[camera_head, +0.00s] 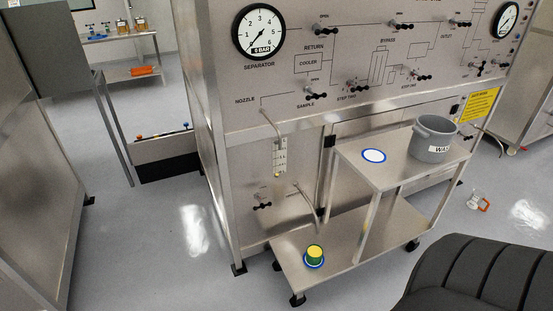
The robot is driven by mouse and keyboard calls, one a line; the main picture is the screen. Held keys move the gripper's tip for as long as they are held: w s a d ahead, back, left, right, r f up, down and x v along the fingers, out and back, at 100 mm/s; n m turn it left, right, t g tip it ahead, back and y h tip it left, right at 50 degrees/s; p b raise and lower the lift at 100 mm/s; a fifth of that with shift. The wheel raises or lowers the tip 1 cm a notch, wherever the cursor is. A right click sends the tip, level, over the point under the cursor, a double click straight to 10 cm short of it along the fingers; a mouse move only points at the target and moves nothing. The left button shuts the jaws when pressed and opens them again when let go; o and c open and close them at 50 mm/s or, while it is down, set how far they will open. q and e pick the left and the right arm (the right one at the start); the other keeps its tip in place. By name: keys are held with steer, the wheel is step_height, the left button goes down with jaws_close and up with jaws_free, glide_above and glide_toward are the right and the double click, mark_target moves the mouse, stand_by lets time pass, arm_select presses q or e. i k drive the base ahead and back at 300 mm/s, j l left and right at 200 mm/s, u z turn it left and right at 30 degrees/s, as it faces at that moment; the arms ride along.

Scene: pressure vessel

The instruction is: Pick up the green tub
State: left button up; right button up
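Neither of my grippers shows in the head view, and nothing is touching the tub.
The cart's upper shelf (385,172) holds a grey waste pot (433,140) and an empty blue-ringed white spot (374,156). A steel panel with gauges and valves stands behind. A black ribbed shape (475,280) fills the bottom right. Floor left of the cart is clear.

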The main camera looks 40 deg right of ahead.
mark_target(313, 253)
steer(key=z, duration=2.25)
